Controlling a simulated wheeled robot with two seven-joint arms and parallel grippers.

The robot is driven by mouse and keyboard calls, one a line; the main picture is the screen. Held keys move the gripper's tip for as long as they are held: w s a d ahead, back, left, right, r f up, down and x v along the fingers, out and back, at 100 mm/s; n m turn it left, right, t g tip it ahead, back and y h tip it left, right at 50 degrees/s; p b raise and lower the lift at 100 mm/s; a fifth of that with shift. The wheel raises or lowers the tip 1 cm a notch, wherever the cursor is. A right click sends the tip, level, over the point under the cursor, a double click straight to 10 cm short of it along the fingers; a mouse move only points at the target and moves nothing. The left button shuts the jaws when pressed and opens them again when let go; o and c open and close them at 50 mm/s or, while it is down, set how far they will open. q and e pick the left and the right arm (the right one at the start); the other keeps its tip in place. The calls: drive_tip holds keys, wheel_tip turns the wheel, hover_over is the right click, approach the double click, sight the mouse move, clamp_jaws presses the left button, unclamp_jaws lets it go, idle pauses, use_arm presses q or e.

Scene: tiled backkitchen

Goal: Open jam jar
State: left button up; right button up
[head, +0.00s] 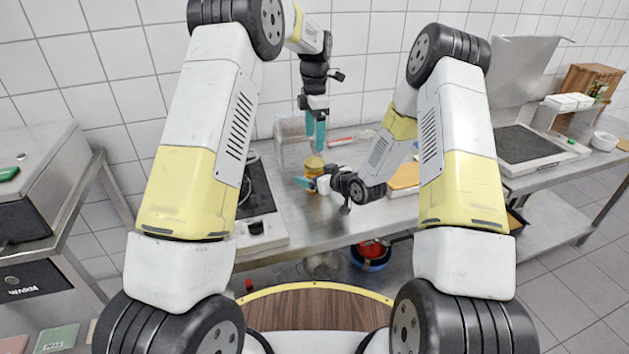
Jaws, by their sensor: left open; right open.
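The jam jar (312,172), small with amber contents and a pale top, stands on the steel counter (300,225) near the middle of the head view. My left gripper (315,148) points straight down, its teal fingers just above or at the jar's top; contact cannot be told. My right gripper (308,183) comes in sideways from the right, low at the jar's body, with its teal fingers open beside or around it. The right gripper hides part of the jar's lower body.
A black cooktop (254,190) lies left of the jar. A yellow-orange board (404,178) lies right, behind my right arm. A clear container (291,127) stands behind the jar. A white bowl (604,141) is far right. A red pot (371,250) sits below the counter.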

clamp_jaws()
idle(0.3)
